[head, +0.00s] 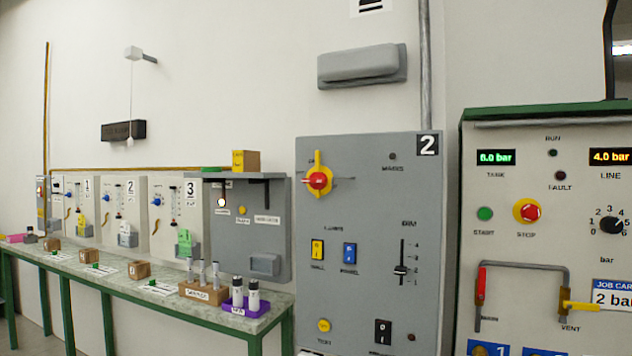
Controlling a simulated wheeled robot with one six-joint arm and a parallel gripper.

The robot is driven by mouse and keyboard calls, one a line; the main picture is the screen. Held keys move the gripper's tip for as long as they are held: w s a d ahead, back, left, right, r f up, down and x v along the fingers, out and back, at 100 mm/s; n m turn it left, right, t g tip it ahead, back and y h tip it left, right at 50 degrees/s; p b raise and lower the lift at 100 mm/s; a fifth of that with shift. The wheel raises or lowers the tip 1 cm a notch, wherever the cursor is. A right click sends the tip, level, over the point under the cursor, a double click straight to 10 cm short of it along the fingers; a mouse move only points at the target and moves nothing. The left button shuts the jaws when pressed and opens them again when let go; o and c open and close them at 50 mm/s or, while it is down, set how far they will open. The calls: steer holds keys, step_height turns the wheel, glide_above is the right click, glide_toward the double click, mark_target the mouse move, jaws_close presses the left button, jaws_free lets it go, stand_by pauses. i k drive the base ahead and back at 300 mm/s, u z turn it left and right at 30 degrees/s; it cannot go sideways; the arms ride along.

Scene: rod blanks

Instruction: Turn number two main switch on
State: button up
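A grey panel marked 2 (372,215) stands on the wall in the middle right. Its main switch (318,180) is a red knob on a yellow piece that stands upright, with small marks around it too small to read. A lamp (392,156) labelled like "MAINS" at its upper right looks dark. Lower on the panel are a yellow rocker (317,252), a blue rocker (349,254), a slider (400,270), a yellow button (323,325) and a black rocker (383,331). My gripper is not in view.
A green-framed bench (120,270) with small numbered panels, wooden blocks and a purple tray (248,309) runs along the left wall. Nothing visibly blocks panel 2's front.

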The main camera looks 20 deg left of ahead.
mark_target(318, 180)
steer(key=k, duration=0.5)
steer(key=u, duration=2.05)
steer(key=i, duration=1.1)
steer(key=z, duration=2)
